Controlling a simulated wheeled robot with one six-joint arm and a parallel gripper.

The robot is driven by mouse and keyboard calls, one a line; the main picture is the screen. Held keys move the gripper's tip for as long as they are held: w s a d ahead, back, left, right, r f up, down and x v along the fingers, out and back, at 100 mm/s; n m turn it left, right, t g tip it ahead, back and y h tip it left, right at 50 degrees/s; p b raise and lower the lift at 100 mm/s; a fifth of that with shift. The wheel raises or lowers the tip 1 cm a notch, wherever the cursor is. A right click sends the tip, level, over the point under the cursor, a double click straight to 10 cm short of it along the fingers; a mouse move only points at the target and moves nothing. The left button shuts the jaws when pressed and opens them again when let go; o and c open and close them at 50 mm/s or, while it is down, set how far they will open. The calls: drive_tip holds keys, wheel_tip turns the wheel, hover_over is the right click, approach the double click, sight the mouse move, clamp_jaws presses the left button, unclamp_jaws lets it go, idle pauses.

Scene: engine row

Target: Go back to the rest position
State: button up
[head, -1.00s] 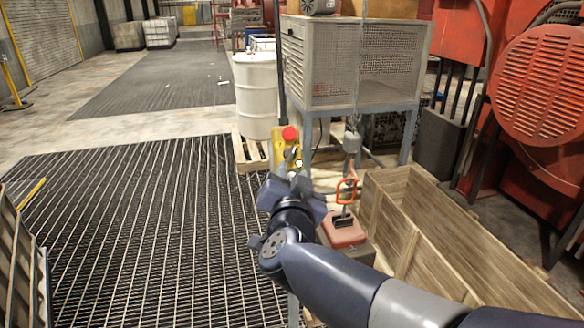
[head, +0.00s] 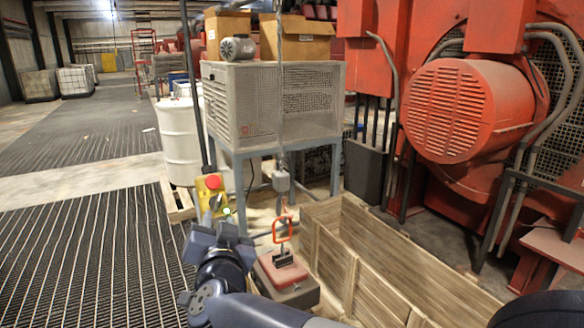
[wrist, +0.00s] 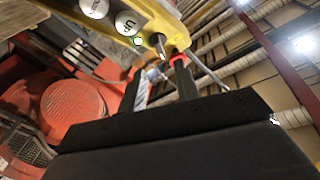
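My gripper (head: 222,236) is in the lower left of the head view, just below a yellow pendant box (head: 212,194) with a red button on top. My own wrist hides part of the gripper there. In the wrist view the two dark fingers (wrist: 158,84) stand apart, with background showing between them, and I see nothing held. The yellow pendant (wrist: 145,22) is close beyond the fingers in the wrist view, with round white buttons, one reading UP. Whether it touches a finger I cannot tell.
A hoist hook with an orange frame (head: 282,229) hangs over a red-topped block (head: 285,268). A long wooden crate (head: 350,262) lies to the right. Behind stand a mesh cabinet (head: 300,105), a white drum (head: 180,140) and red machinery (head: 465,110). Open grating floor (head: 90,260) is at left.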

sight(217, 202)
drive_tip(key=p+x, duration=0.1)
drive_tip(key=x, duration=0.6)
drive_tip(key=shift+w+a, duration=0.1)
drive_tip(key=shift+w, duration=0.1)
drive_tip(key=shift+r, duration=0.1)
